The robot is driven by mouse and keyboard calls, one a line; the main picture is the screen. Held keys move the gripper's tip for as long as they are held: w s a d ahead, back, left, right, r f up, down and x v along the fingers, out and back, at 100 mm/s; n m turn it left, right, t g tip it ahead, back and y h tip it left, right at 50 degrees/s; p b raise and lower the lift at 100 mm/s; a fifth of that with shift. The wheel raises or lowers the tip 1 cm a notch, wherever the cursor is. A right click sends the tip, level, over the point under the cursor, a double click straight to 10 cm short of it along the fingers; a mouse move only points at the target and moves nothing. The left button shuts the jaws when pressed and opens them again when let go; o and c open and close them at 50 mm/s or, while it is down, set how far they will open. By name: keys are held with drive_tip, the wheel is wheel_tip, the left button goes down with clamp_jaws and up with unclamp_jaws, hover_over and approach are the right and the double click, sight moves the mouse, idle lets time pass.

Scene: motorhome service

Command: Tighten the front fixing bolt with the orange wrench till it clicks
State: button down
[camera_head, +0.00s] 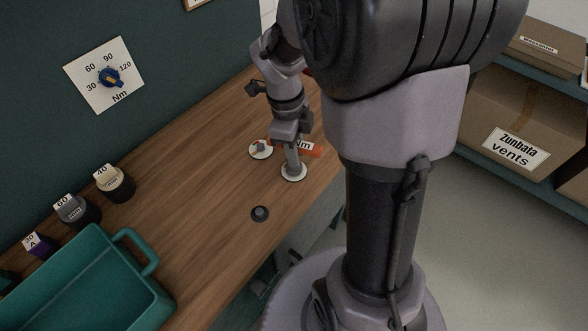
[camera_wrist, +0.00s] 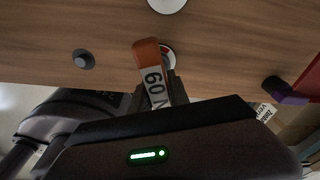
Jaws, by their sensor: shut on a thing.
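My gripper (camera_head: 292,158) is low over the wooden bench, shut on the orange wrench. In the head view part of the orange wrench (camera_head: 312,149) shows to the right of the jaws, with a white "Nm" label. In the wrist view the wrench (camera_wrist: 147,51) has an orange end and a label reading "60 N", partly cut off. A pale round disc (camera_head: 293,177) lies under the gripper, mostly covered. A dark round bolt-like piece (camera_head: 260,213) stands apart on the bench, also in the wrist view (camera_wrist: 84,59). I cannot tell which fixing is the front bolt.
Another pale disc (camera_head: 260,149) with a small coloured piece is just left of the gripper. A teal crate (camera_head: 150,293) and dark cylinders labelled 40 (camera_head: 117,184) and 60 (camera_head: 78,212) stand left. A Nm dial (camera_head: 105,76) is on the wall. Bench between is clear.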

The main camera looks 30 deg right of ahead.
drive_tip(key=n, duration=0.7)
drive_tip(key=shift+w+r+t+h+p, duration=0.1)
drive_tip(key=shift+t+h+p, duration=0.2)
drive_tip(key=shift+t+p, duration=0.1)
drive_tip(key=shift+n, duration=1)
drive_tip(key=n, duration=0.3)
drive_tip(key=shift+w+p, duration=0.1)
drive_tip(key=shift+p, duration=0.25)
drive_tip(key=shift+n+t, duration=0.3)
drive_tip(key=shift+n, duration=0.7)
drive_tip(key=shift+m+b, duration=0.6)
drive_tip(key=shift+m, duration=0.4)
drive_tip(key=shift+r+p, duration=1.3)
drive_tip(key=shift+r, duration=0.35)
